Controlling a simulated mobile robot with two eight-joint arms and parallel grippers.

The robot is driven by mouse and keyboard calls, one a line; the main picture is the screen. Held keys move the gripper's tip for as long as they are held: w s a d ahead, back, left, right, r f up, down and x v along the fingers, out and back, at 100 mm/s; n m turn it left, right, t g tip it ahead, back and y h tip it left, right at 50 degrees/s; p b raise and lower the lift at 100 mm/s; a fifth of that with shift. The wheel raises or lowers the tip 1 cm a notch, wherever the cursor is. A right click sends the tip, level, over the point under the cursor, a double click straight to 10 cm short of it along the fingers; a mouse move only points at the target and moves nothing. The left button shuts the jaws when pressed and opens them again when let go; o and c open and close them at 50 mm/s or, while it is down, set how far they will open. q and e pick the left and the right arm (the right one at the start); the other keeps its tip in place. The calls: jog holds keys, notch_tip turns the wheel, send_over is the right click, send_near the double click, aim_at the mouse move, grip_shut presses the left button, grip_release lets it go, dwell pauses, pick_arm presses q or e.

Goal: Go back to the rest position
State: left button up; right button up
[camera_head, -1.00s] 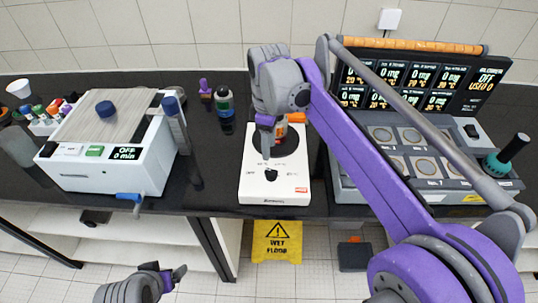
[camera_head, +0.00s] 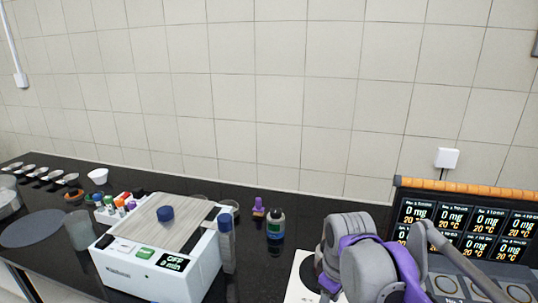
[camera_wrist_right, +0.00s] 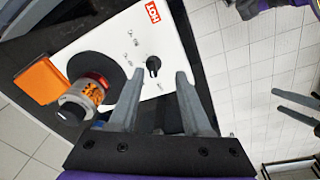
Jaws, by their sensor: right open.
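My right gripper (camera_wrist_right: 156,80) is open in the right wrist view, with nothing between its two grey fingers. It is above the white hotplate (camera_wrist_right: 205,75), near the dark knob (camera_wrist_right: 153,67). In the head view my right arm (camera_head: 360,260) is at the lower right and hides much of the hotplate (camera_head: 298,288); the fingers do not show there. My left gripper (camera_wrist_right: 296,110) appears at the right edge of the right wrist view as two dark fingers, apart and empty, over the floor. It is not in the head view.
A jar with orange marks (camera_wrist_right: 82,98) stands on the hotplate's black disc, beside an orange block (camera_wrist_right: 40,80). A white device reading OFF (camera_head: 150,275), a bottle (camera_head: 275,226) and a display panel (camera_head: 475,225) stand on the black bench (camera_head: 190,192).

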jog(key=s+d+f+m+t, duration=0.1)
jog(key=s+f+m+t, duration=0.1)
jog(key=s+f+m, duration=0.2)
jog(key=s+d+f+m+t, duration=0.2)
jog(key=s+f+m, duration=0.2)
jog(key=s+f, duration=0.5)
jog(key=s, duration=0.3)
jog(key=shift+d+f+m, duration=0.3)
jog(key=shift+f+m, duration=0.1)
